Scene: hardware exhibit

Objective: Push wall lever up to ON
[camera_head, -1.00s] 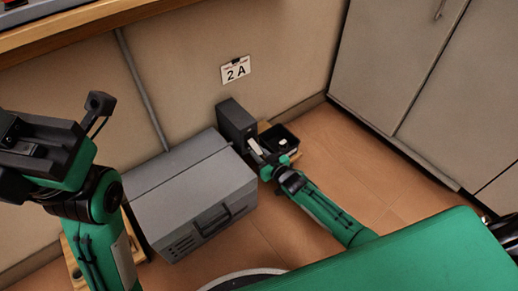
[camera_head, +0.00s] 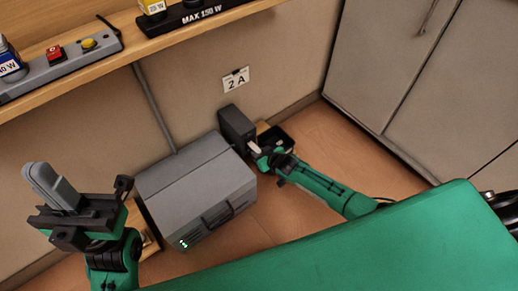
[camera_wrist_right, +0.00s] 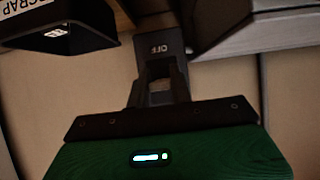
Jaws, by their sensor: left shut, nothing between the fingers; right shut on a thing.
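The wall lever's dark grey housing (camera_head: 234,124) is on the wall below the "2 A" sign, at the right of a big grey box. A pale lever handle (camera_head: 254,148) shows at its front. My right gripper (camera_head: 259,153) is at this handle and shut on it, though the fingers partly hide the grip. In the right wrist view, the housing (camera_wrist_right: 161,32) carries an upside-down "OFF" label, just beyond the dark fingers (camera_wrist_right: 160,80). The lever's exact angle is hard to tell. My left gripper (camera_head: 52,185) is shut and empty at the left, fingers raised.
The grey box (camera_head: 196,182) shows a lit green indicator on its front. A dark bin (camera_head: 287,137) stands right of the lever; its "SCRAP" label shows in the wrist view. A wooden shelf (camera_head: 110,58) with electrical items runs above. Grey cabinets (camera_head: 385,70) stand at right.

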